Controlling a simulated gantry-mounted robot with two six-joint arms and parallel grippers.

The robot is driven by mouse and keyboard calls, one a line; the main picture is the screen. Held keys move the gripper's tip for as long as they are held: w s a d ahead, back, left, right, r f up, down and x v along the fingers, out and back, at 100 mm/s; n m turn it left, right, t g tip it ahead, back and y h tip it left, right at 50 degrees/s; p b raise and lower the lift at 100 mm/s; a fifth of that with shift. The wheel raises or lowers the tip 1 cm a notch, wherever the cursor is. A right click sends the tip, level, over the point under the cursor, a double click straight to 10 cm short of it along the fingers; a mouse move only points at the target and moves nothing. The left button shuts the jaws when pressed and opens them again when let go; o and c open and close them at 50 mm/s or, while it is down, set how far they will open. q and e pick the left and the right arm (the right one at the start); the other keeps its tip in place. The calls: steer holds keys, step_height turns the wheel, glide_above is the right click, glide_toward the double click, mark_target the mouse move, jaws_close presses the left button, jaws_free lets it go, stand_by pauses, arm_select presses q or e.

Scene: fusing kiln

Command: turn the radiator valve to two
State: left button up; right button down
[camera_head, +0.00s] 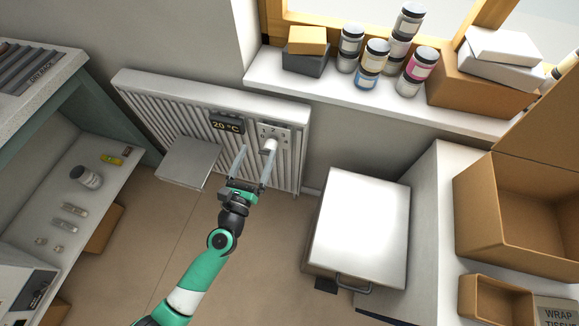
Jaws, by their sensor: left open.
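The white ribbed radiator (160,104) stands against the wall at the upper left. Its small white valve knob (269,146) sits on a grey plate with number marks (275,133) near the radiator's right end; the pointer's setting is too small to read. A dark display (227,123) left of the plate reads 20 °C. My left gripper (252,168) is open, its two fingers pointing up toward the knob. The fingertips lie just below and to either side of the knob; I cannot tell if they touch it. My right gripper is not in view.
A grey panel (188,162) juts out at the radiator's front left. A white-lidded kiln (362,230) stands right of my arm. The window sill (300,86) above holds jars and boxes. Shelving (95,190) is at left, with open floor (170,235) between.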

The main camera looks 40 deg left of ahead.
arm_select(q)
steer(key=g+b, duration=0.1)
steer(key=b, duration=0.5)
glide_toward(266, 153)
steer(key=s+f, duration=0.1)
steer(key=s, duration=0.1)
steer(key=x, duration=0.6)
steer(key=b+x, duration=0.1)
steer(key=x, duration=0.5)
steer(key=shift+d+r, duration=0.1)
steer(key=shift+d, duration=0.1)
steer(key=c, duration=1.3)
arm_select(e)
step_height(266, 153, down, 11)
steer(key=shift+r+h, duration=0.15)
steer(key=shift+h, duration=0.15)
